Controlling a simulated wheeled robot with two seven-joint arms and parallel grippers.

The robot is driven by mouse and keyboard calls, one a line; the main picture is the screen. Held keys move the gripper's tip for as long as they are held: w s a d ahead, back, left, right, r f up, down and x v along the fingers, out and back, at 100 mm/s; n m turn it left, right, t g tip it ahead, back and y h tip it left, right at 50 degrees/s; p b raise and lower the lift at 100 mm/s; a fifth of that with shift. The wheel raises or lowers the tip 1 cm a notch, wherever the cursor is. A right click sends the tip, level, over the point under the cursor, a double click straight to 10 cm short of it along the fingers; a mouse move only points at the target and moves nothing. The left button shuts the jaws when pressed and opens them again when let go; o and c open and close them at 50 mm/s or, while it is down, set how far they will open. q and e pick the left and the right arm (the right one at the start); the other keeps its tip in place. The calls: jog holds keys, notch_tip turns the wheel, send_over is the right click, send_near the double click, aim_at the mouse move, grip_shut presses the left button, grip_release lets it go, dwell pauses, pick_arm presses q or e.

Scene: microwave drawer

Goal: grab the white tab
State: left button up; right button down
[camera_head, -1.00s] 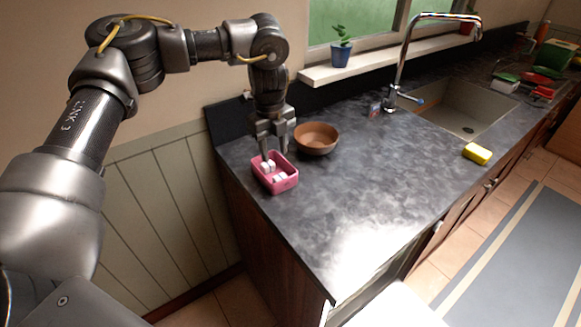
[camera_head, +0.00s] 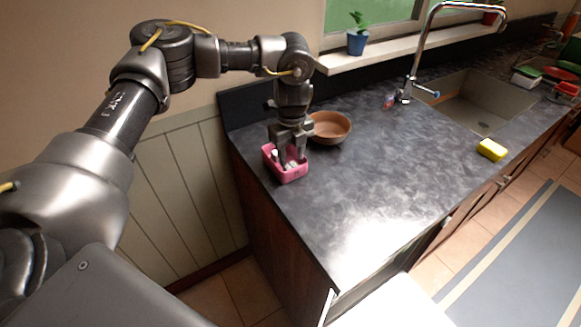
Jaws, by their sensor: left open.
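A pink open box (camera_head: 289,176) stands on the dark counter near its left end. Small white tabs (camera_head: 276,154) lie inside it, partly hidden by my gripper. My left gripper (camera_head: 291,162) points down into the box, with its fingers apart among the white pieces. I cannot tell whether a tab lies between the fingers. My right gripper is not in view.
A brown bowl (camera_head: 330,127) stands right behind the gripper, close to the box. A yellow sponge (camera_head: 492,150) lies near the front edge by the sink (camera_head: 470,105). The middle of the counter (camera_head: 390,170) is clear.

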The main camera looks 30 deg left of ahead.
aim_at(291, 166)
pick_arm(q)
notch_tip(291, 166, down, 4)
jog(key=shift+r+p, duration=0.1)
jog(key=shift+p, duration=0.4)
jog(key=c, duration=0.6)
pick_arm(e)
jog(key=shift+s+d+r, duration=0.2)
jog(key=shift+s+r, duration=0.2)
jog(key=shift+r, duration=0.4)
pick_arm(q)
jog(key=shift+r, duration=0.15)
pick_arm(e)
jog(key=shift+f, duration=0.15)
